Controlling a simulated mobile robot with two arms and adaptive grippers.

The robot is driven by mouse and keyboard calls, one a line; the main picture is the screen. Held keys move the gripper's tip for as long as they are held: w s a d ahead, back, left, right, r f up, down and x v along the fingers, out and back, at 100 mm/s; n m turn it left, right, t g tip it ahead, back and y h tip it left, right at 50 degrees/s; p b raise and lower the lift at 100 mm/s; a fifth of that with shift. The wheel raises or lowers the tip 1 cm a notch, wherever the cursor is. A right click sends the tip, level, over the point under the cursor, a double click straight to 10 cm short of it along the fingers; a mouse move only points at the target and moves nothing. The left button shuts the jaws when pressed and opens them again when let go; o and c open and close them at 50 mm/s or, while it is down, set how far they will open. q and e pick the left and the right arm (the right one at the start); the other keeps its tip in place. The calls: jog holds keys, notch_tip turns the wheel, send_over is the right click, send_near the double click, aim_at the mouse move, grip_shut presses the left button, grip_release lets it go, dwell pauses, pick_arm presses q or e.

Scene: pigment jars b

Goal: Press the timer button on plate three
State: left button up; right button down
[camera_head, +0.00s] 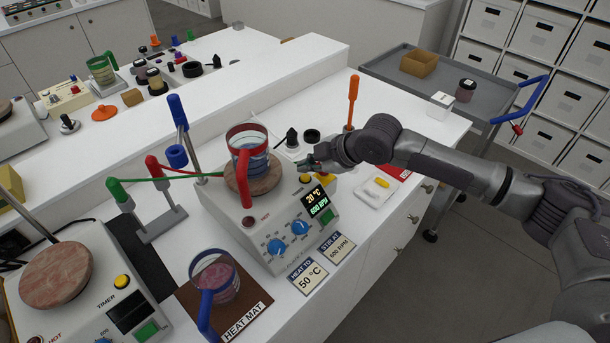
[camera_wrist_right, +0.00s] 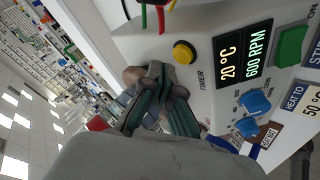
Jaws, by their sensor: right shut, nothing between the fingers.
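A white hot plate (camera_head: 262,228) with a round stone-like top stands in the middle of the head view; I see no number on it. Its display (camera_head: 317,200) reads 20 °C and 600 RPM. Its round yellow timer button (camera_head: 304,179) is on the front panel and shows whole in the right wrist view (camera_wrist_right: 184,52). My right gripper (camera_head: 308,163) is shut and empty, just above and behind this button in the head view. In the wrist view its fingertips (camera_wrist_right: 165,88) are close to the button, apparently apart from it. My left gripper is out of view.
A red-handled beaker (camera_head: 246,160) stands on the plate. Another hot plate (camera_head: 95,275) with a yellow timer button (camera_head: 122,282) is at left. A blue-handled beaker (camera_head: 215,280) stands on a heat mat (camera_head: 255,300). Cards (camera_head: 308,276) lie in front; an orange-handled tool (camera_head: 352,100) stands behind.

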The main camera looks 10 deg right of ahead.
aim_at(307, 178)
dwell(0.5)
jog(key=shift+f, duration=0.45)
jog(key=shift+f, duration=0.5)
dwell(0.5)
jog(key=shift+r+p, duration=0.95)
jog(key=shift+r, duration=0.05)
notch_tip(307, 178, up, 6)
jog(key=p, duration=0.6)
